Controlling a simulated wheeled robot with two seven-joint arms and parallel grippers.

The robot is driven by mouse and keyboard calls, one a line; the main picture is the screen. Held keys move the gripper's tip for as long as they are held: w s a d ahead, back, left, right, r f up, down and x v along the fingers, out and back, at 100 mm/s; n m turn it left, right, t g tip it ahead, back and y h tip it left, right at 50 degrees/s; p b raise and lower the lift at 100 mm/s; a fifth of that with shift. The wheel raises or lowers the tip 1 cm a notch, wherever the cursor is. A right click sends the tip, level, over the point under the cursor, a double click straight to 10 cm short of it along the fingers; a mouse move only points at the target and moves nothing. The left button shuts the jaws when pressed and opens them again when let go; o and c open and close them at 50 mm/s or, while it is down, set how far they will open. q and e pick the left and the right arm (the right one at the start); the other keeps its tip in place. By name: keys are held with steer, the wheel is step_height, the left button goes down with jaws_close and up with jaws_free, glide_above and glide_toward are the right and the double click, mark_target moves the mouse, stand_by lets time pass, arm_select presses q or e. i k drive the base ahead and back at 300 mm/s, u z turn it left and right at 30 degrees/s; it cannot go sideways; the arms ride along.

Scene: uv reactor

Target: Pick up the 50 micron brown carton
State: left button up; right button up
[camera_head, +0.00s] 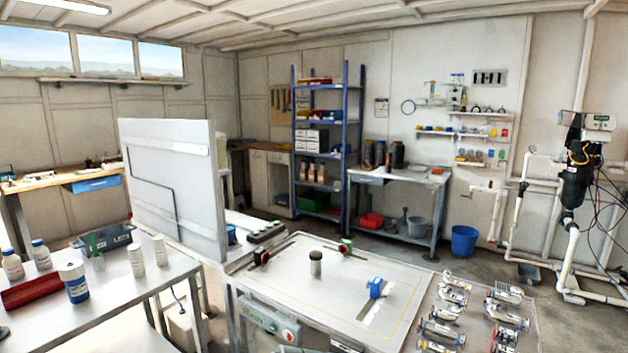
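Several small brown packages with pale labels stand on a lower shelf of the blue rack (347,150) at the back. The brown one near the middle (311,173) is upright beside others. Their labels are too small to read, so I cannot tell which one is the 50 micron brown carton. Neither of my grippers shows in the head view.
A workbench (392,322) with a marked top stands in front, with metal fittings at its right. A white upright panel (170,185) stands left of it. A bottle table (130,290) is at the left. Floor shows before the rack, near a blue bucket (464,241).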

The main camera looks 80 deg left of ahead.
mark_target(313, 175)
steer(key=i, duration=2.95)
steer(key=u, duration=2.05)
steer(key=i, duration=3.55)
steer(key=u, duration=2.3)
steer(key=i, duration=0.2)
steer(key=z, duration=0.05)
